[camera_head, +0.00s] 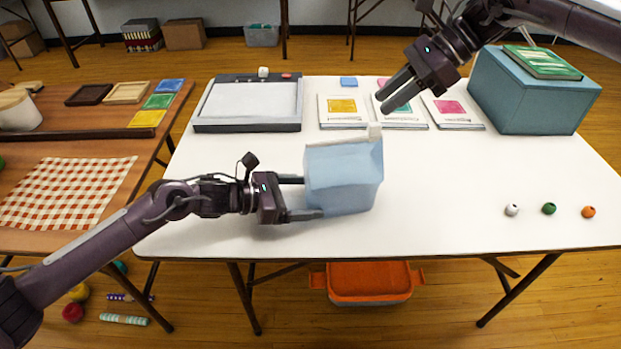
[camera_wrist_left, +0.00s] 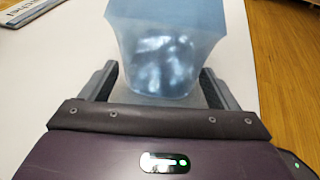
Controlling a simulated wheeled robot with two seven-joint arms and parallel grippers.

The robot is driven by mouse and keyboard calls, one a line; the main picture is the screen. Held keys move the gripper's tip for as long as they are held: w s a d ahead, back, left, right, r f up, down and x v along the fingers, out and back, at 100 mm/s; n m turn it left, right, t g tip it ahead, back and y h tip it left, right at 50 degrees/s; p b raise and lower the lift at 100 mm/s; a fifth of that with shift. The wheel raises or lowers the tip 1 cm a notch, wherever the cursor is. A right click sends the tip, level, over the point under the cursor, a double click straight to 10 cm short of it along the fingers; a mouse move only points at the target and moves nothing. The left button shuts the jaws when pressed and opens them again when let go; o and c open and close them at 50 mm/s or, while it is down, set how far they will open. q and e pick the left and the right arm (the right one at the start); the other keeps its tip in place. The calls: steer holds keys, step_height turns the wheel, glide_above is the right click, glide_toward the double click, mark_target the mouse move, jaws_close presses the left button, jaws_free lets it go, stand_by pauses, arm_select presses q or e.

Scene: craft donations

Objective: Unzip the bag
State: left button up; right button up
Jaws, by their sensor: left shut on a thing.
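A light blue bag (camera_head: 342,180) stands on the white table, with a pale strip along its top edge and a small light tab at the top right corner. My left gripper (camera_head: 305,198) is shut on the lower left part of the bag. In the left wrist view the bag (camera_wrist_left: 160,50) sits between the two fingers (camera_wrist_left: 160,85); it looks translucent, with pale shapes showing through. My right gripper (camera_head: 390,94) is above the back of the table, apart from the bag. Its fingers look close together, but their gap is unclear.
A grey-framed tray (camera_head: 248,127) lies at the back left. Several printed cards (camera_head: 342,120) lie behind the bag. A teal box (camera_head: 530,95) with a green book stands at the back right. Several beads (camera_head: 549,208) lie at the front right. The table's middle right is clear.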

glide_toward(381, 139)
step_height(381, 139, up, 3)
steer(key=a, duration=0.2)
steer(key=shift+h, duration=0.3)
steer(key=shift+d+x, duration=0.2)
steer(key=shift+x, duration=3.5)
steer(key=shift+f, duration=0.15)
steer(key=shift+w+a+f, duration=0.1)
steer(key=shift+w+a, duration=0.05)
steer(key=shift+w, duration=0.05)
steer(key=c, duration=0.6)
steer(key=shift+c, duration=0.2)
